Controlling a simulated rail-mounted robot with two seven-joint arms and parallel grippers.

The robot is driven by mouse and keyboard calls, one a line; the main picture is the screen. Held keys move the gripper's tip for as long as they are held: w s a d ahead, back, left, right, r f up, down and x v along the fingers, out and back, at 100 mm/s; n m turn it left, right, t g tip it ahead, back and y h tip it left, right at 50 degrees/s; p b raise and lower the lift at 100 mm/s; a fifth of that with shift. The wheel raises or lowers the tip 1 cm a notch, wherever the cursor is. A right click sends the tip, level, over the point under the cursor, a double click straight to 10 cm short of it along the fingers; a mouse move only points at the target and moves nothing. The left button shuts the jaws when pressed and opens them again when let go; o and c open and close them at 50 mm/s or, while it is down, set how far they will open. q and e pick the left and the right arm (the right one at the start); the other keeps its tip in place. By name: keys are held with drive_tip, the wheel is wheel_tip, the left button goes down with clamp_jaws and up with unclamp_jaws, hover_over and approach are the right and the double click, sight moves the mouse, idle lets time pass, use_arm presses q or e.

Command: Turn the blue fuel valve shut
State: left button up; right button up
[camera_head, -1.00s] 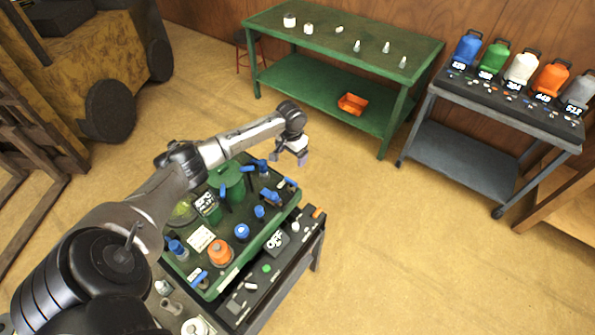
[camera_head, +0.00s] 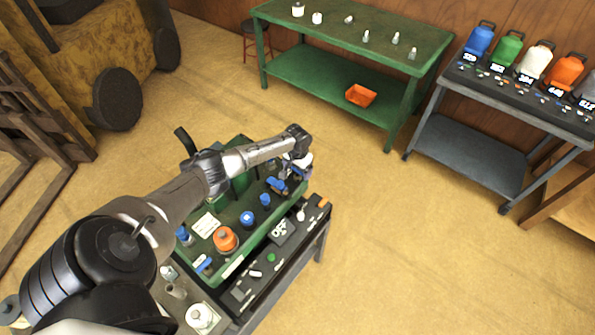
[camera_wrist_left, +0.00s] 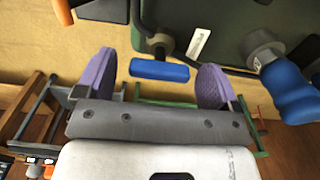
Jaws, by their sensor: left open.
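My left gripper (camera_head: 302,166) is low at the far right end of the green mower deck (camera_head: 237,259). In the left wrist view its two purple fingers (camera_wrist_left: 161,84) are spread open. A blue lever handle (camera_wrist_left: 160,70), likely the fuel valve, shows between the fingers with gaps on both sides; it lies crosswise on a dark stem. In the head view this lever is mostly hidden by the gripper. Another blue handle (camera_head: 277,186) is just left of the gripper, and a large blue grip (camera_wrist_left: 291,92) is right of the fingers in the wrist view. My right gripper is out of view.
An orange cap (camera_head: 225,239) and several blue knobs stand on the deck. A black panel (camera_head: 262,262) runs along its front. A green table (camera_head: 352,35) with small parts and a cart (camera_head: 469,159) with coloured jugs stand behind. Open floor lies to the right.

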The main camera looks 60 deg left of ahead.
use_arm(q)
drive_tip(key=shift+f, duration=0.5)
drive_tip(key=c, duration=0.9)
